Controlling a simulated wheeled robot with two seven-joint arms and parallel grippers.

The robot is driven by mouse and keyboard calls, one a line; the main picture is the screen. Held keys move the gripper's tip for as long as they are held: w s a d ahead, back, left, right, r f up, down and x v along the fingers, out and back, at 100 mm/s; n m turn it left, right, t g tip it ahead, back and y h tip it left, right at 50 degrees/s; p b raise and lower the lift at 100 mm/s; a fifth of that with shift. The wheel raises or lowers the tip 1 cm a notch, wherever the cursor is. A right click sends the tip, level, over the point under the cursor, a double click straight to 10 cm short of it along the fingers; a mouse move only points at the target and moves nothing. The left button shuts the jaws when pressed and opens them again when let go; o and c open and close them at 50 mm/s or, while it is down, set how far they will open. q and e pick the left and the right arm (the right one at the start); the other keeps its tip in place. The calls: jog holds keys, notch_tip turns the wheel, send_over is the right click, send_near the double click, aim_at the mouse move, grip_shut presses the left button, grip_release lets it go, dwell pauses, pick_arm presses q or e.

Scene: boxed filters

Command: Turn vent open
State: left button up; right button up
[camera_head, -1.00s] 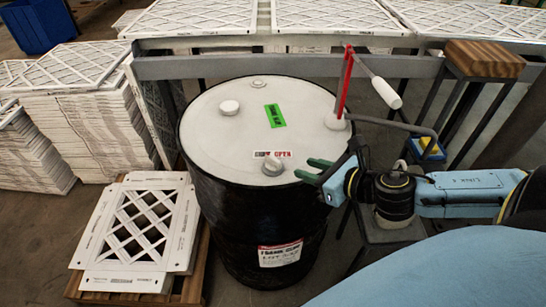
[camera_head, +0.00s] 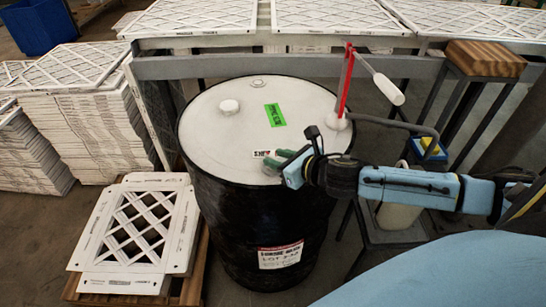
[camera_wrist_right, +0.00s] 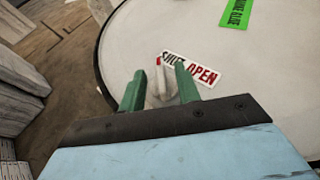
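A black drum with a pale lid (camera_head: 215,135) stands in the middle of the head view. The vent knob (camera_wrist_right: 160,88) is a small light-coloured knob with a small red mark at its far end, near the lid's front edge. Behind it lies a label (camera_wrist_right: 190,68) reading SHUT in black at left and OPEN in red at right. My right gripper (camera_head: 276,160) is low at the lid; its green fingers (camera_wrist_right: 159,84) are apart, one on each side of the knob. Contact cannot be made out. In the head view the gripper hides most of the knob. My left gripper is out of view.
A red post with a white-handled lever (camera_head: 346,85) rises from the lid's right rear. Filter stacks (camera_head: 85,125) stand left.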

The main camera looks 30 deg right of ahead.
jog(key=shift+x, duration=1.1)
grip_shut()
